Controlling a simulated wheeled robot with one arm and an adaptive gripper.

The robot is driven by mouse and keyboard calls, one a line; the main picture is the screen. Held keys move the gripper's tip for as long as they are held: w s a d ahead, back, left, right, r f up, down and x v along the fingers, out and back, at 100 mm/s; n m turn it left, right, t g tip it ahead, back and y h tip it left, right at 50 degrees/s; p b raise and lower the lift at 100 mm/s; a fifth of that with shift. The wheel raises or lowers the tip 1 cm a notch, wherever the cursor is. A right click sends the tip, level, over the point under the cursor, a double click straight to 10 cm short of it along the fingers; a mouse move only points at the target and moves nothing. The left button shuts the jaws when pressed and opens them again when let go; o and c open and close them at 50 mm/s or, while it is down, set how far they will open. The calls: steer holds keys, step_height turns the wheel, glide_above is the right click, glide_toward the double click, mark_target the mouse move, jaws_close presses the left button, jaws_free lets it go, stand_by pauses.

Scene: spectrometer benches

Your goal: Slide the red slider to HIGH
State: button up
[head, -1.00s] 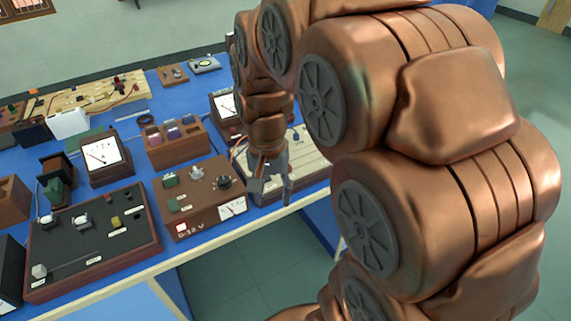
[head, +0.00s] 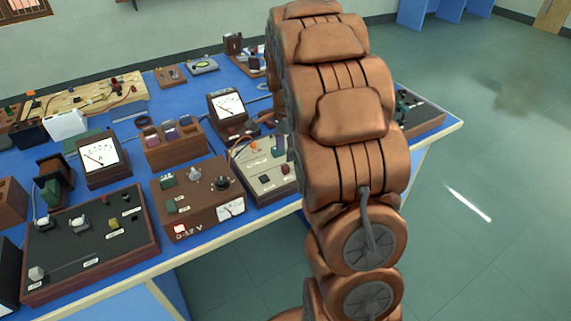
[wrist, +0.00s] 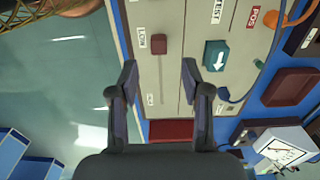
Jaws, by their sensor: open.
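The red slider (wrist: 158,44) is a dark red knob on a slot in a pale panel (wrist: 178,98) in the wrist view. It sits at the slot's upper end in the picture, beside a label (wrist: 142,38) that appears to read LOW. A smaller label (wrist: 150,99) at the slot's other end is too small to read surely. My gripper (wrist: 160,75) is open and empty, its two fingers on either side of the slot line, with the knob beyond the tips. Contact cannot be judged. In the head view the pale panel (head: 260,184) is partly hidden by my arm, and my gripper is hidden.
A teal switch (wrist: 215,56) with a white arrow sits right of the slider. Cables curve at the panel's right edge. A 0-12 V supply box (head: 198,200) and a dark panel (head: 85,262) stand left along the bench front. Open floor lies right.

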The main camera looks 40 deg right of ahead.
mark_target(286, 166)
steer(key=shift+f+p, duration=0.65)
steer(key=shift+f, duration=2.55)
jaws_close()
